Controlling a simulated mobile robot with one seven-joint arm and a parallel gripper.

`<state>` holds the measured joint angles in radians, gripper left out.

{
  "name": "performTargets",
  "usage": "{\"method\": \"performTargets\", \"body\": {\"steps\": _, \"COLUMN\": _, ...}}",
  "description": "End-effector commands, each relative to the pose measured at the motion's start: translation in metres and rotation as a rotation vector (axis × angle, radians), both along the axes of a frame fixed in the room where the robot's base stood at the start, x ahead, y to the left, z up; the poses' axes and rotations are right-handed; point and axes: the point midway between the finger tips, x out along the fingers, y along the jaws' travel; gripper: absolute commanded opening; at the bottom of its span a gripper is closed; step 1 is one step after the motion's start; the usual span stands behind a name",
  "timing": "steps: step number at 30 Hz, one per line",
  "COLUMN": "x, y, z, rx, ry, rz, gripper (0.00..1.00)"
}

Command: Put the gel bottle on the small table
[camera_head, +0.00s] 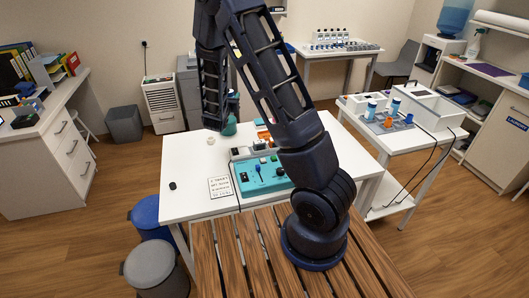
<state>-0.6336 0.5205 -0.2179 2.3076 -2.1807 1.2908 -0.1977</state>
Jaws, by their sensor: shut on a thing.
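My gripper (218,124) is at the lower end of my dark forearm, over the far left part of the white table (190,165). It is shut on a teal bottle (230,127), partly hidden behind the arm; this may be the gel bottle. I cannot tell whether the bottle touches the tabletop. Another white table (345,117) stands at the right. It bears a tray with blue-and-white bottles (371,108) and an orange item. I cannot tell which table is the small one.
A teal device (262,176) with knobs sits on the middle table, beside a printed card (220,187) and a small black item (172,186). White boxes (432,106) and hanging cables are at the right table. Blue (149,215) and grey (154,266) bins stand at the lower left.

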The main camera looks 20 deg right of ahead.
Motion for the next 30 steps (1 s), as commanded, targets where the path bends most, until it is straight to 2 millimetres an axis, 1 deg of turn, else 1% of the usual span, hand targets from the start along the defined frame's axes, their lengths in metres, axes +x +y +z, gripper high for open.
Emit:
{"method": "performTargets", "body": {"steps": 1, "x": -0.01, "y": 0.012, "z": 0.005, "rx": 0.001, "ry": -0.002, "rz": -0.009, "gripper": 0.1}}
{"method": "performTargets", "body": {"steps": 6, "x": -0.043, "y": 0.04, "z": 0.015, "rx": 0.0, "ry": -0.001, "rz": -0.059, "gripper": 0.1}}
{"method": "performTargets", "body": {"steps": 9, "x": -0.063, "y": 0.054, "z": 0.019, "rx": 0.001, "ry": 0.0, "rz": -0.087, "gripper": 0.1}}
{"method": "performTargets", "body": {"steps": 15, "x": -0.096, "y": 0.073, "z": 0.024, "rx": 0.0, "ry": 0.0, "rz": -0.132, "gripper": 0.1}}
{"method": "performTargets", "body": {"steps": 19, "x": -0.108, "y": 0.079, "z": 0.026, "rx": -0.001, "ry": 0.001, "rz": -0.148, "gripper": 0.1}}
{"method": "performTargets", "body": {"steps": 23, "x": -0.112, "y": 0.081, "z": 0.022, "rx": -0.002, "ry": 0.001, "rz": -0.157, "gripper": 0.1}}
{"method": "performTargets", "body": {"steps": 26, "x": -0.113, "y": 0.081, "z": 0.011, "rx": -0.004, "ry": 0.002, "rz": -0.158, "gripper": 0.1}}
{"method": "performTargets", "body": {"steps": 30, "x": -0.113, "y": 0.081, "z": -0.012, "rx": -0.005, "ry": 0.003, "rz": -0.158, "gripper": 0.1}}
